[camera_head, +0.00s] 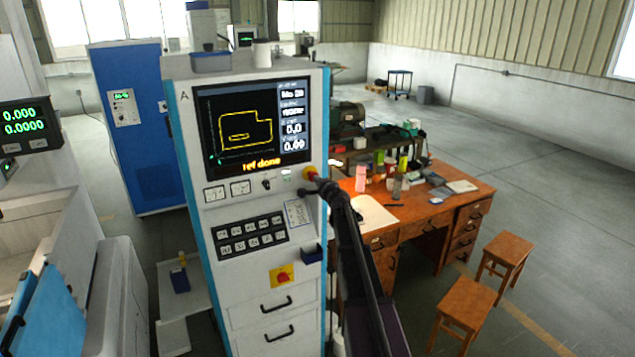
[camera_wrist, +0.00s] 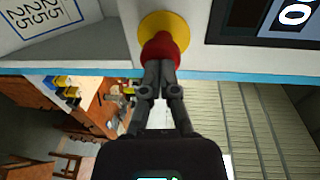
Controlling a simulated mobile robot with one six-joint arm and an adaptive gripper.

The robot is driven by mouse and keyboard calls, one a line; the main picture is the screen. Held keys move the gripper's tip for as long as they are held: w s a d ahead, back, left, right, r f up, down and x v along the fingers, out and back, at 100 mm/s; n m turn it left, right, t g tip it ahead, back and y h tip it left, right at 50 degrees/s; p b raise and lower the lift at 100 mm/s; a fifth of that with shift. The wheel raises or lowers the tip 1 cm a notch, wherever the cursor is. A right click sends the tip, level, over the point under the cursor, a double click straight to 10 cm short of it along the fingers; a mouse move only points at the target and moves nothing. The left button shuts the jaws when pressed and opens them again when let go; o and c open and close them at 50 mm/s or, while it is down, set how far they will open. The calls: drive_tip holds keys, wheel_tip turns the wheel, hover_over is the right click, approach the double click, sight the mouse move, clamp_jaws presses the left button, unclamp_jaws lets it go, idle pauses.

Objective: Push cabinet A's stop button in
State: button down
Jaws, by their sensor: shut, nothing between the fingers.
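Cabinet A (camera_head: 181,130) is a white control cabinet with blue side edges and the letter A at its top left. Its stop button (camera_head: 310,172) is a red mushroom head on a yellow round base, at the right edge of the panel below the screen. In the wrist view the red button (camera_wrist: 160,47) sits on its yellow base (camera_wrist: 163,22). My gripper (camera_wrist: 160,66) is shut and empty, with its fingertips at the red head, apparently touching it. Whether the button is pushed in I cannot tell. In the head view my gripper (camera_head: 322,184) partly hides the button's surroundings.
The cabinet's screen (camera_head: 250,125) reads "ref done". Below are a keypad (camera_head: 252,234), a red and yellow rotary switch (camera_head: 283,276) and drawers. A wooden desk (camera_head: 440,212) with bottles and two stools (camera_head: 466,305) stand at right. Open floor lies beyond.

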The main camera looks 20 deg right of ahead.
drive_tip(key=shift+w+r, duration=0.2)
drive_tip(key=shift+w, duration=0.7)
drive_tip(key=shift+s, duration=0.15)
drive_tip(key=s+r+p, duration=0.1)
drive_tip(key=s, duration=1.3)
drive_tip(key=shift+a+r+p, duration=0.2)
drive_tip(key=shift+a+p, duration=0.1)
drive_tip(key=shift+p, duration=0.1)
drive_tip(key=shift+s, duration=0.2)
